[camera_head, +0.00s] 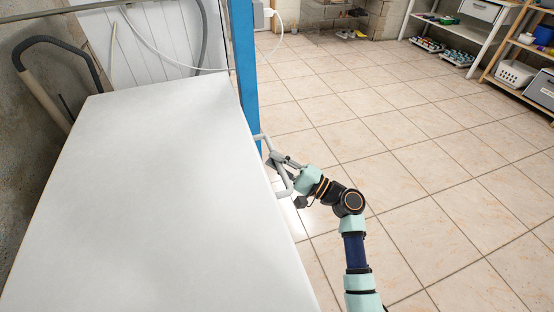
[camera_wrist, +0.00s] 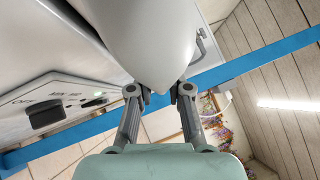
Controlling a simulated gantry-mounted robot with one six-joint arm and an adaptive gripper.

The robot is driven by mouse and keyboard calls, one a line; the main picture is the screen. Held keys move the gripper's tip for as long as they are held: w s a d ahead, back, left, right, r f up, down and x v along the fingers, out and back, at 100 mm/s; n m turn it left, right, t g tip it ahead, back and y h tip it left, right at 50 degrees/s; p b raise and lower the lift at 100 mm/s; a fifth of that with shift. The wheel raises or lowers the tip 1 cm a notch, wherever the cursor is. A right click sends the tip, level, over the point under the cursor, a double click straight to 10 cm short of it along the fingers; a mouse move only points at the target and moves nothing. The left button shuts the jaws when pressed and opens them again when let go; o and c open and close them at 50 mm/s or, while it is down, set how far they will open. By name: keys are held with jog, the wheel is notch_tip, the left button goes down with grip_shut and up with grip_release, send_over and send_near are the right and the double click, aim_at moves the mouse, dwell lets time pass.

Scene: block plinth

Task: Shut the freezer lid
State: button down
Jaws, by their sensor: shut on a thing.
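The white freezer lid (camera_head: 150,190) fills the left half of the head view as a broad, bare slab. It looks lowered or nearly so; I cannot tell whether any gap is left under its edge. A pale handle (camera_head: 284,187) stands out from its right edge. My gripper (camera_head: 277,161) is at this handle and shut on it. In the wrist view, my gripper's two fingers (camera_wrist: 160,92) close on the pale handle (camera_wrist: 150,40), which hides much of the lid. The freezer's control panel (camera_wrist: 70,100) with a black knob and a green light shows at the left.
A blue post (camera_head: 243,60) stands just behind the handle, close to the freezer. A wall and a dark bent tube (camera_head: 60,45) are at the left. The tiled floor (camera_head: 420,160) at the right is clear, with shelves (camera_head: 480,30) at the back right.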

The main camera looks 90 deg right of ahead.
jog(key=shift+f, duration=0.8)
jog(key=c, duration=1.4)
grip_release()
jog(key=shift+d, duration=0.1)
jog(key=shift+o, duration=0.2)
jog(key=shift+r, duration=0.15)
jog(key=shift+s, duration=0.1)
jog(key=v, duration=1.1)
jog(key=shift+s+a, duration=0.25)
jog(key=shift+s, duration=0.1)
jog(key=shift+r, duration=0.15)
